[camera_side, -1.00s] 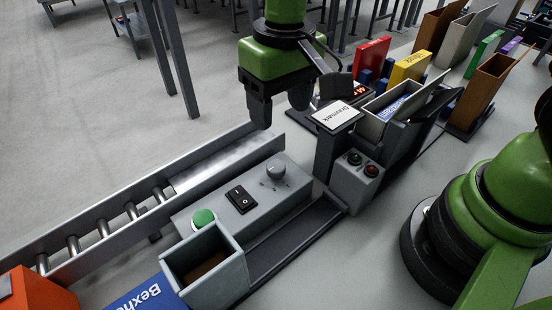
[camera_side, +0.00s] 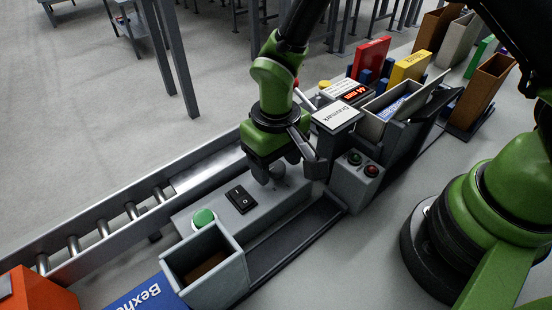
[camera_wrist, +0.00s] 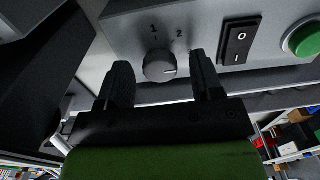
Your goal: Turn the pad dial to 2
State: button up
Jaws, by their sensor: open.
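The pad dial (camera_wrist: 159,66) is a round grey knob on a light grey control box (camera_side: 225,211). In the wrist view the marks 1 and 2 show above it, with another mark partly hidden on the right. A pale line shows on the knob's lower right; I cannot tell for sure which mark it points to. My gripper (camera_wrist: 161,62) is open, one finger on each side of the dial, with gaps visible. In the side view my gripper (camera_side: 286,177) is low over the box and partly hides the dial (camera_side: 279,171).
A black rocker switch (camera_side: 241,199) and a green button (camera_side: 203,218) share the box. A tilted sign (camera_side: 338,116) and a small box with two buttons (camera_side: 357,180) stand close on the right. A grey bin (camera_side: 205,266) is in front; a roller conveyor (camera_side: 130,211) runs behind.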

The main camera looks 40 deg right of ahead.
jog(key=c, duration=0.9)
jog(key=n, duration=0.4)
jog(key=shift+n, duration=2.4)
